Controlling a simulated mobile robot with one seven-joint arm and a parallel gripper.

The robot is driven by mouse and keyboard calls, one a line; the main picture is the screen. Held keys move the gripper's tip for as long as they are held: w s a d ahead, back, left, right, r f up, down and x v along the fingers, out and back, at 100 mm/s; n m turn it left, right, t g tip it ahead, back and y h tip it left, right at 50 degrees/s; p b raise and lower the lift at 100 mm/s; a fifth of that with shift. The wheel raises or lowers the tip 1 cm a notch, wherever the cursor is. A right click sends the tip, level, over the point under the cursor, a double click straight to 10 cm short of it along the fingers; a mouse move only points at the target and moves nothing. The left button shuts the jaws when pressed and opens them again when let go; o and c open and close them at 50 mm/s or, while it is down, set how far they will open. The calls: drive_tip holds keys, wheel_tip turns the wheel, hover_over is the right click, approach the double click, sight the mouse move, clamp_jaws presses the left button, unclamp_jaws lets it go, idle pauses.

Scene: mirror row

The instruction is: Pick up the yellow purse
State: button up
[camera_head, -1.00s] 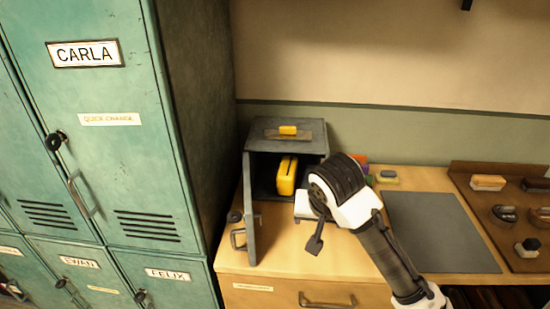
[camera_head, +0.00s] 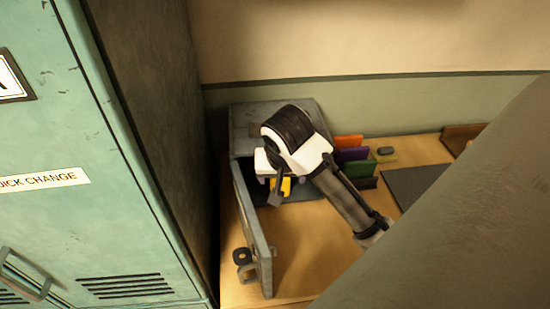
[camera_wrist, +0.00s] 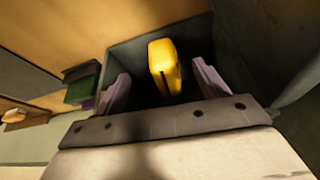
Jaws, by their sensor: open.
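The yellow purse (camera_wrist: 165,66) stands upright inside a dark grey metal box (camera_head: 244,118) with its door (camera_head: 252,225) swung open. In the head view my wrist hides most of the purse, and only a small yellow patch (camera_head: 283,187) shows. My gripper (camera_wrist: 163,80) is open at the mouth of the box. In the wrist view its two pale purple fingers are on either side of the purse, with a dark gap visible between each finger and the purse. The fingers appear not to touch it.
Orange, purple and green upright pieces (camera_head: 349,143) stand right of the box. A dark mat (camera_head: 415,184) lies further right on the wooden counter (camera_head: 300,240). Teal lockers (camera_head: 100,220) stand at the left. A large grey-green shape covers the lower right.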

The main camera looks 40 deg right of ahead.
sight(286, 185)
drive_tip(key=shift+b+x, duration=3.05)
drive_tip(key=shift+x, duration=3)
drive_tip(key=shift+r, duration=0.1)
drive_tip(key=c, duration=1.1)
drive_tip(key=shift+c, duration=0.2)
drive_tip(key=shift+r, duration=0.15)
